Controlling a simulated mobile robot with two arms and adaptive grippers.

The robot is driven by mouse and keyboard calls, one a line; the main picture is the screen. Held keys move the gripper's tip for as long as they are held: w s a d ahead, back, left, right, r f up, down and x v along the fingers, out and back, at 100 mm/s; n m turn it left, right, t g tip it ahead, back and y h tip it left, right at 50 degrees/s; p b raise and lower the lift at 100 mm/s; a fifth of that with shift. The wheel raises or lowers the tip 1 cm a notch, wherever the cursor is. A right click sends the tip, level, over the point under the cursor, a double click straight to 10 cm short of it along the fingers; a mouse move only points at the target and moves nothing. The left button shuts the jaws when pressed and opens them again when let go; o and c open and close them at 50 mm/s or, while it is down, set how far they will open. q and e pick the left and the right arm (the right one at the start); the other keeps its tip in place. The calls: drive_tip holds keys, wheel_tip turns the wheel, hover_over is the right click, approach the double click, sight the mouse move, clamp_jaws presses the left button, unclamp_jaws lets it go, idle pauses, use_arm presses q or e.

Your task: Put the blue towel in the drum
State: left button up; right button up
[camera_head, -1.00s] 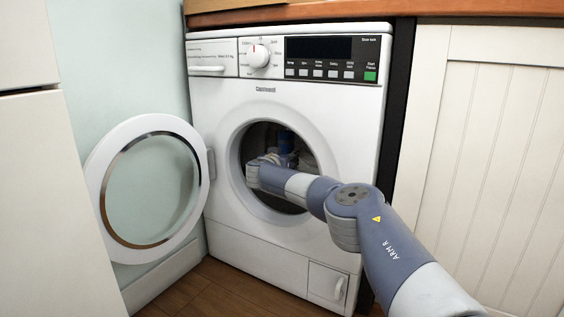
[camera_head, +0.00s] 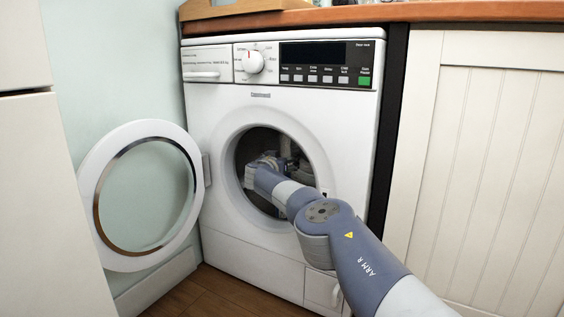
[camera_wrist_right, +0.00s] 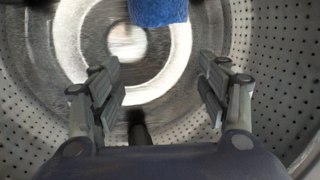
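The blue towel (camera_wrist_right: 158,10) shows in the right wrist view as a blue patch cut off by the top edge. It lies beyond my fingers and apart from them. My right gripper (camera_wrist_right: 162,88) is open, with an empty gap between its fingers. It is inside the drum (camera_wrist_right: 272,62), whose perforated metal wall surrounds it. In the head view my right arm reaches through the washer's round opening into the drum (camera_head: 254,142), and the fingertips are hard to make out there. The towel cannot be made out in the head view. My left gripper is not in view.
The white washing machine (camera_head: 222,225) has its round door (camera_head: 105,240) swung open to the left. The opening's rim (camera_head: 228,185) is close around my right forearm. A white cabinet (camera_head: 490,170) stands on the right, under a wooden worktop (camera_head: 450,11).

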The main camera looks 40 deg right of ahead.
drive_tip(key=shift+a, duration=0.1)
idle(0.3)
drive_tip(key=shift+s+a+r, duration=0.15)
drive_tip(key=shift+s+a, duration=0.1)
drive_tip(key=shift+a, duration=0.2)
drive_tip(key=v, duration=1)
drive_tip(key=shift+s+a, duration=0.25)
drive_tip(key=shift+s, duration=0.1)
